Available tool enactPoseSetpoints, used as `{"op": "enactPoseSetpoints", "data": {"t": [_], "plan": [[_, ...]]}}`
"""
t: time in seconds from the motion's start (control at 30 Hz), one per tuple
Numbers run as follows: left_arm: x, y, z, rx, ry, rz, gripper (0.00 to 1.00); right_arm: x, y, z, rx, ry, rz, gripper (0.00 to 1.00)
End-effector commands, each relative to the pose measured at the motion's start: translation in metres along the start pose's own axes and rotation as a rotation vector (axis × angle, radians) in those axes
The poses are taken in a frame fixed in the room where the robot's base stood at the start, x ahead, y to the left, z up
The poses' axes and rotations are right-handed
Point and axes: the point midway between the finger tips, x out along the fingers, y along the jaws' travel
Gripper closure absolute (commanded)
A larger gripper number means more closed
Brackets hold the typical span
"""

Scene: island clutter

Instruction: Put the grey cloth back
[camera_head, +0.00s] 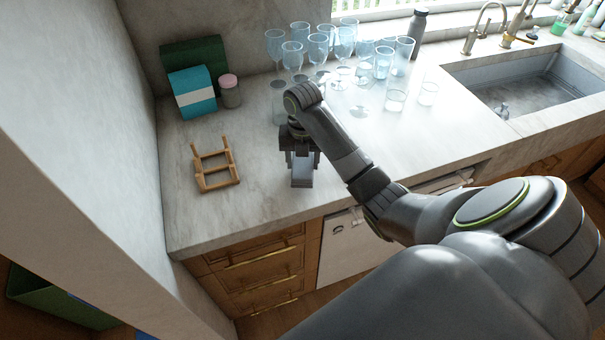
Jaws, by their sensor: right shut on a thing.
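My right gripper (302,163) points down over the front part of the marble counter, with its arm coming in from the right. It is shut on a small, pale grey folded piece that looks like the grey cloth (302,177). The cloth hangs below and between the fingers, close to the counter top; I cannot tell whether it touches it. The fingers and wrist hide its upper part. My left gripper is not in view.
A small wooden rack (217,182) stands to the left on the counter (255,205). Behind it are a teal box (192,90), a dark green box (212,50) and a pink-lidded jar (230,95). Several glasses (292,55) crowd the back. The sink (530,95) is right.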

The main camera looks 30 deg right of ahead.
Motion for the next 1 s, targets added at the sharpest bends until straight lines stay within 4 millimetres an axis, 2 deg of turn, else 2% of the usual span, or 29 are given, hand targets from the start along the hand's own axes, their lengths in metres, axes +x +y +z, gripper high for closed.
{"op": "enactPoseSetpoints", "data": {"t": [0.3,0.63,0.67,0.7,0.83,1.0], "plan": [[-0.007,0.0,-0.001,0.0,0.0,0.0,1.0,0.035,0.0,0.0,-0.001,-0.002,0.0,0.77],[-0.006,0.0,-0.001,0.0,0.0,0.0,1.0,0.039,0.0,0.0,-0.001,-0.002,0.0,0.77],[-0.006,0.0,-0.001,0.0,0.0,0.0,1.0,0.039,0.0,0.0,-0.001,-0.002,0.0,0.47],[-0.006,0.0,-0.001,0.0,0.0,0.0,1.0,0.038,0.0,0.0,-0.002,-0.002,0.0,0.41],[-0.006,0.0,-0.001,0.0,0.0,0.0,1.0,0.038,0.0,0.0,-0.001,-0.002,0.0,0.26],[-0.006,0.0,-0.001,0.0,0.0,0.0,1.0,0.038,0.0,0.0,-0.001,-0.002,0.0,0.26]]}}
